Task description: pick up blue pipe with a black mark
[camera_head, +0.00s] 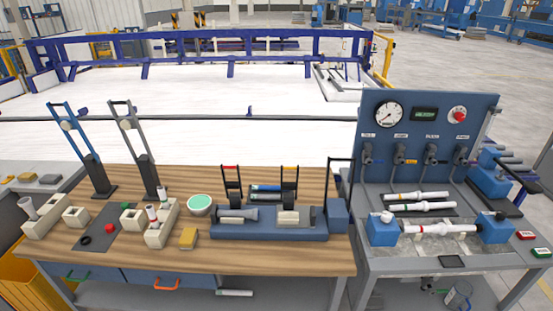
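A small rack with two dark upright posts stands at the back of a blue fixture (272,231) on the wooden workbench. Short pipes (266,189) lie across between the posts; they look dark with blue-green parts. They are too small to make out a black mark for certain. A grey pipe piece (238,213) with a flared end lies on the fixture's left part. Neither of my grippers is in view, and no arm shows over the bench.
A blue gauge panel (425,125) with white pipes (418,195) stands at right. The bench's front strip is clear.

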